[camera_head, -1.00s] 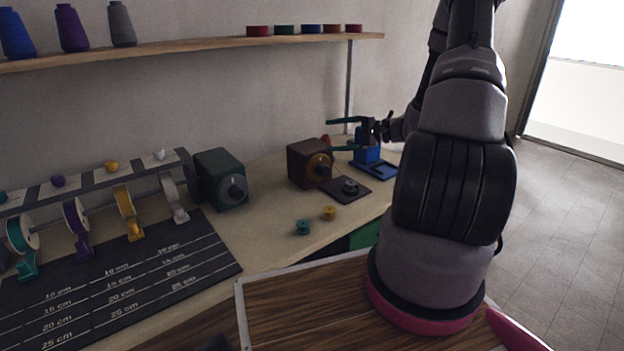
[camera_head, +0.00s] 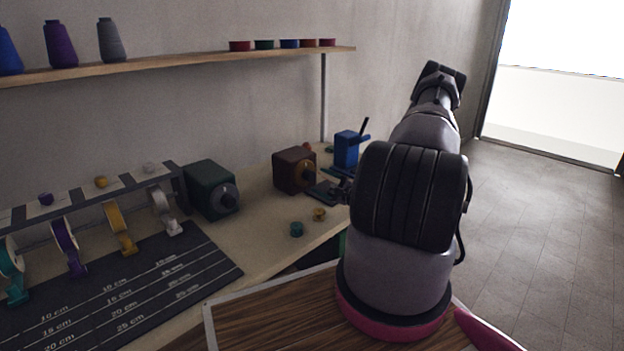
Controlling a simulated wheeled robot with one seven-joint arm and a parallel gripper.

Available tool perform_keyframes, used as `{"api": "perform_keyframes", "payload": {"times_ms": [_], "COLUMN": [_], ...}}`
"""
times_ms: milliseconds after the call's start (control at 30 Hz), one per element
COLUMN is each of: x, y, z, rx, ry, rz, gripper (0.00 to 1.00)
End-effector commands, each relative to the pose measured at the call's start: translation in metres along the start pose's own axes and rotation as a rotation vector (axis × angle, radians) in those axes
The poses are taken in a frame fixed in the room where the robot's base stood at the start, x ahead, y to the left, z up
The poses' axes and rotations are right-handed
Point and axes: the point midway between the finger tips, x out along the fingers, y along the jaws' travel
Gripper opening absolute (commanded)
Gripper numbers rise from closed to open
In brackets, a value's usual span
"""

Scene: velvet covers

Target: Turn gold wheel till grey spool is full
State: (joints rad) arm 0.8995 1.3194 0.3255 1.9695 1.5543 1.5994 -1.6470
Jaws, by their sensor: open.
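The gold wheel (camera_head: 309,172) is on the right-hand face of a brown box (camera_head: 288,171) on the bench, with a dark hub at its middle. My gripper (camera_head: 326,186) is open, low over the dark pad right beside the wheel. I cannot tell whether it touches the wheel. The pad and part of the wheel are partly covered by my gripper. The grey spool on the pad is not clearly seen now; my gripper and arm are in front of that spot. A grey thread cone (camera_head: 111,42) stands on the shelf.
A blue device with a lever (camera_head: 347,150) stands behind my gripper. A green box (camera_head: 207,190) is to the left. Small teal (camera_head: 296,229) and gold (camera_head: 319,214) spools lie on the bench in front. A ribbon rack and dark measuring mat (camera_head: 190,283) fill the left.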

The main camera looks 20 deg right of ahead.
Motion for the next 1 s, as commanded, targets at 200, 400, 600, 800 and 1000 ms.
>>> {"api": "perform_keyframes", "payload": {"times_ms": [200, 400, 600, 800, 1000], "x": [0.035, 0.049, 0.050, 0.050, 0.050], "y": [0.000, 0.000, 0.000, 0.000, 0.000], "z": [0.000, 0.000, 0.000, 0.000, 0.000], "rx": [-0.002, 0.000, 0.000, 0.000, 0.002], "ry": [-0.001, -0.001, -0.001, -0.001, -0.001], "rz": [0.000, 0.001, 0.001, 0.001, 0.001], "gripper": [0.84, 0.84, 0.84, 0.35, 0.00]}}
